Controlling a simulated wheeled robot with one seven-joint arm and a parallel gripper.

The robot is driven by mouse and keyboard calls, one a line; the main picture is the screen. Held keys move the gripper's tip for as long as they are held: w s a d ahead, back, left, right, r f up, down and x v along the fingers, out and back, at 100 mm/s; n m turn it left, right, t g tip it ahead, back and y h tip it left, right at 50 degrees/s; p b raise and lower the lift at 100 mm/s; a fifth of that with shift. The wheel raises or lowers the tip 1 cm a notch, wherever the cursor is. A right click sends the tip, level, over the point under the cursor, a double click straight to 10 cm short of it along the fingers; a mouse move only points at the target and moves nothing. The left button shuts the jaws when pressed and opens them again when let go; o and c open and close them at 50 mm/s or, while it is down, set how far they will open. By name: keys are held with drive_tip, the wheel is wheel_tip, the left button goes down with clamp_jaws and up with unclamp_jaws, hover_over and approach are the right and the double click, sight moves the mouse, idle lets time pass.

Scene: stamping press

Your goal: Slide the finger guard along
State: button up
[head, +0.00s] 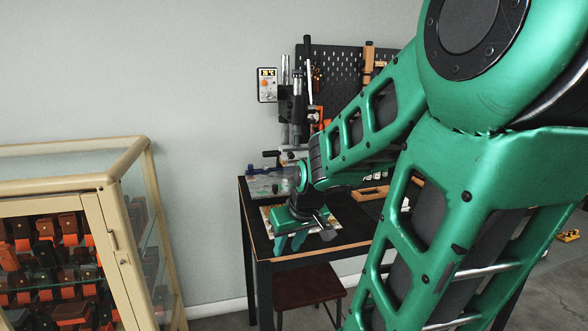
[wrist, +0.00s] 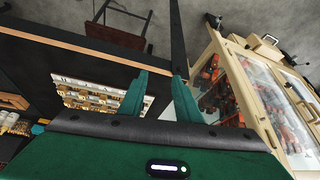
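The stamping press (head: 293,112) stands at the back of the black table, with a grey column and dark head. At its base is a pale, see-through panel with blue parts (head: 264,184), which may be the finger guard; it is too small to be sure. My gripper (head: 290,243) points down over the front left of the table, apart from the press. In the wrist view my gripper (wrist: 160,85) has its two green fingers apart with nothing between them. The press and guard do not show in the wrist view. My arm hides the right part of the table.
A shallow tray of small pieces (wrist: 90,92) lies on the table (wrist: 40,62) beside my gripper. A glass cabinet (head: 103,185) stands left. A stool (head: 308,286) is by the table's front. A pegboard (head: 340,72) stands behind.

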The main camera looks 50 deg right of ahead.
drive_tip(key=w+d+t, duration=0.1)
drive_tip(key=w, duration=0.1)
drive_tip(key=w+d+r+t, duration=0.1)
drive_tip(key=w, duration=0.2)
drive_tip(key=w+d+t, duration=0.1)
drive_tip(key=w+d, duration=0.1)
drive_tip(key=shift+w+r+n+h, duration=0.15)
drive_tip(key=shift+w+n+h, duration=0.15)
drive_tip(key=shift+w+h, duration=0.1)
drive_tip(key=w+d+r+t+h, duration=0.1)
drive_tip(key=w+d+r+t, duration=0.2)
drive_tip(key=w+d, duration=0.15)
drive_tip(key=m+t+h, duration=0.3)
drive_tip(key=t+h, duration=0.1)
drive_tip(key=h, duration=0.2)
approach(291, 157)
drive_tip(key=x, duration=0.9)
drive_tip(key=shift+w+d, duration=0.2)
drive_tip(key=shift+c, duration=1.1)
clamp_jaws()
